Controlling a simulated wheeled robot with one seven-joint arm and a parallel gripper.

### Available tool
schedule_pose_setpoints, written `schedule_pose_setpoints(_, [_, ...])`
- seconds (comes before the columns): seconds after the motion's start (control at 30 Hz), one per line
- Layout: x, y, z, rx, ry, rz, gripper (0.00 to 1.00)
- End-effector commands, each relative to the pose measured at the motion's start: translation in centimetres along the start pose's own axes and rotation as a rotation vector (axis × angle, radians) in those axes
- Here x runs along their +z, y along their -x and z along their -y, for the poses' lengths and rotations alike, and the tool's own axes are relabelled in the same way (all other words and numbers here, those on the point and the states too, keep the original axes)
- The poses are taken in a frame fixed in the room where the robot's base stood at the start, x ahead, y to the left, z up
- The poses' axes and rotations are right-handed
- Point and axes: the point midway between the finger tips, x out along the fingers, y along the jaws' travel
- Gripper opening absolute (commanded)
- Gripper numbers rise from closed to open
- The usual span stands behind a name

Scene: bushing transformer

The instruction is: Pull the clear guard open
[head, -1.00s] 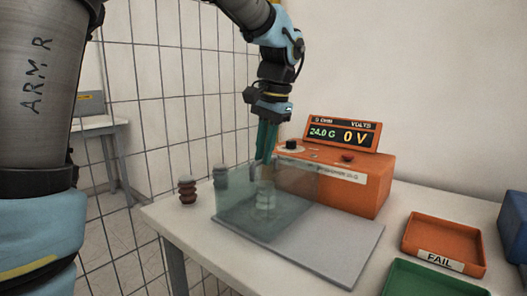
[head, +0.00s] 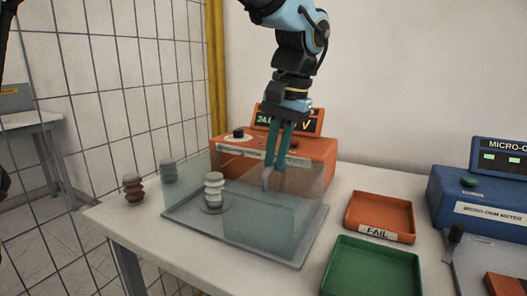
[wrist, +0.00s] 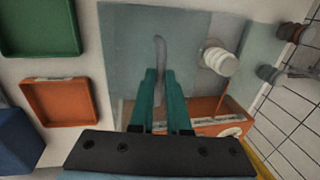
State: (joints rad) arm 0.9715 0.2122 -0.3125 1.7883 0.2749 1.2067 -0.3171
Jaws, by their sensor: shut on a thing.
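The clear guard (head: 285,212) is a see-through box-like cover standing on the grey base plate (head: 180,218), over its right part. A white ribbed bushing (head: 213,190) stands on the plate at the guard's left side; it also shows in the wrist view (wrist: 218,58). My gripper (head: 271,184) reaches down from above with teal fingers, partly seen through the guard's clear panel. In the wrist view my gripper (wrist: 158,74) is shut on the guard's grey bar handle (wrist: 159,48), which sticks out beyond the fingertips.
An orange tester (head: 315,155) stands close behind the guard. An orange FAIL tray (head: 380,212) and a green tray (head: 372,268) lie to the right. A blue meter (head: 470,205) is further right. A brown bushing (head: 133,188) and a grey one (head: 168,171) stand at left.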

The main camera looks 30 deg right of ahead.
Motion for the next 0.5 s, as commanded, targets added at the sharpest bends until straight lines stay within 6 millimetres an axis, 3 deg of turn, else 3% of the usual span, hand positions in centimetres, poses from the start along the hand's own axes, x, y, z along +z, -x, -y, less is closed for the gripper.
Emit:
schedule_pose_setpoints(0.27, [-0.07,0.06,-0.01,0.0,0.0,-0.002,0.0])
schedule_pose_setpoints(0.3, [-0.07,0.06,0.0,0.0,0.0,-0.002,0.17])
schedule_pose_setpoints(0.5, [-0.05,0.04,0.01,0.0,0.0,-0.002,0.39])
